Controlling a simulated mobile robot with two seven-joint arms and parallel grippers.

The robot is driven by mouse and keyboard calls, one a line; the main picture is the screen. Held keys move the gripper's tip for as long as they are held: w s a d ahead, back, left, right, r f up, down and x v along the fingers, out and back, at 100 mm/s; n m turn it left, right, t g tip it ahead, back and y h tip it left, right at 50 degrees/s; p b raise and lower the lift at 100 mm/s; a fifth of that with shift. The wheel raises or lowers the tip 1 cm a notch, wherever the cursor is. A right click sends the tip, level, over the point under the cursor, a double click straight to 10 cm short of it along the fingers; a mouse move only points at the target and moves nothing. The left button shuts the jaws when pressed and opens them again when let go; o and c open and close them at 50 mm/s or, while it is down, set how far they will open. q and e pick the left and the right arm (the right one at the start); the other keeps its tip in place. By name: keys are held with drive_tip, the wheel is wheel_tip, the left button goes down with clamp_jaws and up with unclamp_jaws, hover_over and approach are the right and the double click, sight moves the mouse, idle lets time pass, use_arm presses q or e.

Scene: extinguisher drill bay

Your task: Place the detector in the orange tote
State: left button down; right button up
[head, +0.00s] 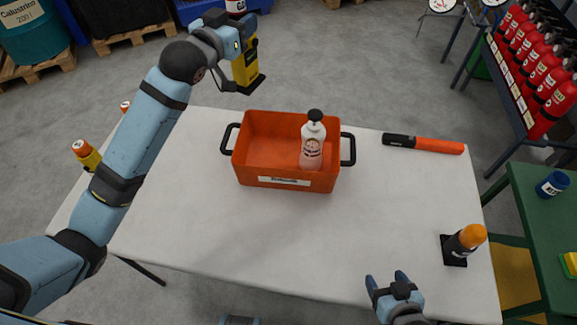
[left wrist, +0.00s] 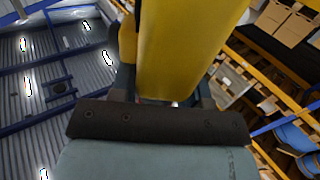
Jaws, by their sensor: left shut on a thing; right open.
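The detector (head: 245,66), a yellow body with dark parts, is held by my left gripper (head: 236,50), above and beyond the back left of the orange tote. In the left wrist view the yellow body of the detector (left wrist: 188,45) fills the upper middle, and the gripper is shut on it. The orange tote (head: 262,181) stands on the white table, with black handles at both ends. A pump bottle (head: 312,145) with a black top stands inside its right side; the left side looks empty. My right gripper (head: 388,283) is open and empty over the front table edge.
An orange-and-black torch-like stick (head: 424,144) lies right of the tote on the white table (head: 215,235). An orange-topped dark canister (head: 464,243) stands at the front right. A yellow-and-orange item (head: 86,154) is at the left edge. The table before the tote is clear.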

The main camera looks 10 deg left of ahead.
sight(247, 78)
use_arm(q)
drive_tip(key=shift+w+r, duration=0.2)
drive_tip(key=shift+r, duration=0.1)
use_arm(e)
drive_tip(key=shift+f, duration=0.2)
use_arm(q)
wheel_tip(247, 78, down, 15)
drive_tip(key=shift+w+r, duration=0.1)
use_arm(e)
drive_tip(key=shift+d, duration=0.1)
use_arm(q)
drive_tip(key=shift+f, duration=2.55)
use_arm(e)
drive_tip(key=shift+f, duration=0.1)
